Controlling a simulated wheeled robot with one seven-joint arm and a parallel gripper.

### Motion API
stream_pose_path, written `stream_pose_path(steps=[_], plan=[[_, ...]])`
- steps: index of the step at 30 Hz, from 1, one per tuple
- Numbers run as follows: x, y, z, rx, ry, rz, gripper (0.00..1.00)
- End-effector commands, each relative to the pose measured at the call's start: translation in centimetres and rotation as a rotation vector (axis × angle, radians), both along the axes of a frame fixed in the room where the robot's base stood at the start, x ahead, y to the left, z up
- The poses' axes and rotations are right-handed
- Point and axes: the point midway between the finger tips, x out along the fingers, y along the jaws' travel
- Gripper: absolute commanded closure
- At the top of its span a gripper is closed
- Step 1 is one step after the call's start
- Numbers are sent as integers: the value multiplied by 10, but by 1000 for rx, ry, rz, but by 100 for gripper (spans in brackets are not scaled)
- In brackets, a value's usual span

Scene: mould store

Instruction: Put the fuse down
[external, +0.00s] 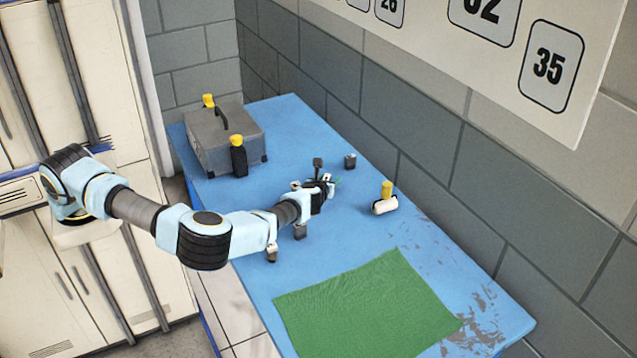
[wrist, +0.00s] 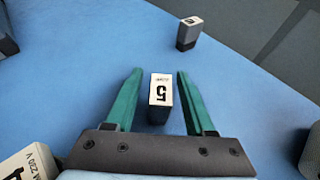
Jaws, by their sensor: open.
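My gripper (wrist: 158,85) is open, with its two green fingers spread on either side of a small block-shaped fuse (wrist: 160,92). The fuse has a white label with a 5 and a grey body, and it appears to rest on the blue table (wrist: 85,75). A gap shows between the fuse and each finger. In the external view my gripper (external: 328,181) is low over the middle of the table, and I cannot make out the fuse there.
Similar small blocks stand around: one ahead (wrist: 188,33), one beyond my gripper (external: 318,163), others nearer (external: 300,231). A grey case (external: 215,140) is at the back left. A white roll-shaped item (external: 384,208) and green cloth (external: 365,305) lie to the right. A wall borders the table.

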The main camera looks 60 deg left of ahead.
Motion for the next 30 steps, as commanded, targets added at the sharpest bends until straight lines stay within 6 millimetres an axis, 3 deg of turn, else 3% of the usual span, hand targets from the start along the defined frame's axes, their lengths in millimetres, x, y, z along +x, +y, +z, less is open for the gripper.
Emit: stream_pose_path(steps=[5,21,30], plan=[[-7,-8,6,-1,-1,-1,46],[-71,-72,43,-1,-1,-2,46],[-79,-78,49,1,0,1,46]])
